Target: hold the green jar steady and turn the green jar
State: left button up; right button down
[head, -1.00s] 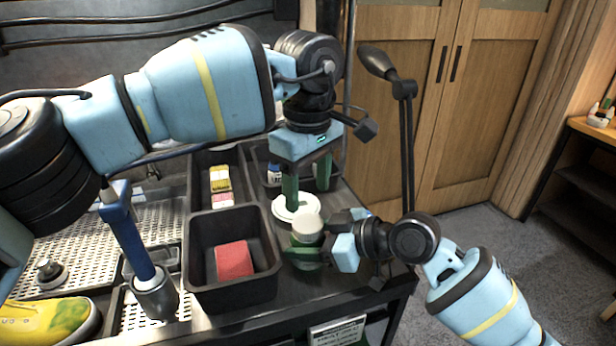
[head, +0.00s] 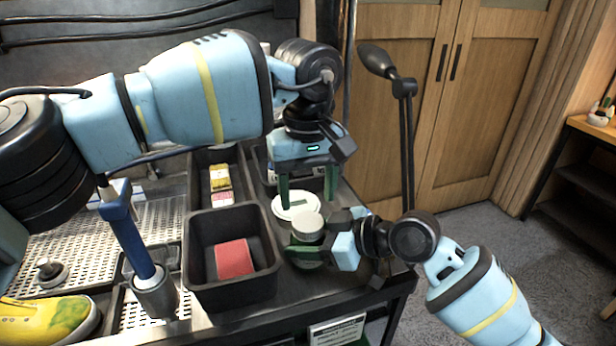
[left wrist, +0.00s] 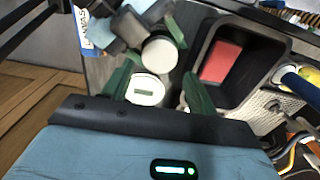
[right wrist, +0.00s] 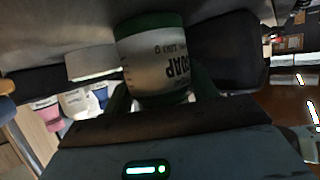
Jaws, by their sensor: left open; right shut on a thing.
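The green jar (head: 308,240) stands upright on the dark worktop, with a round white top (head: 307,222). In the right wrist view the jar (right wrist: 155,65) shows a "SOAP" label and a green band. My right gripper (head: 307,250) is shut on the jar's sides from the right. In the left wrist view the white top (left wrist: 160,53) faces the camera. My left gripper (head: 307,198) is open and empty, pointing down just behind the jar, above a flat white disc with a small display (head: 297,204). It does not appear to touch the jar.
A black bin (head: 200,265) with a red block (head: 234,258) stands left of the jar. A bin behind holds yellow and pink items (head: 220,180). A yellow-green sneaker (head: 45,322) lies at lower left. A black lamp-like arm (head: 405,140) rises at the right.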

aim_at(308, 221)
pick_arm(q)
jog(key=shift+f, duration=2.75)
jog(key=c, duration=0.8)
jog(key=n, duration=1.2)
jog(key=shift+n, duration=0.3)
jog(key=n, duration=0.4)
jog(key=shift+r, duration=0.1)
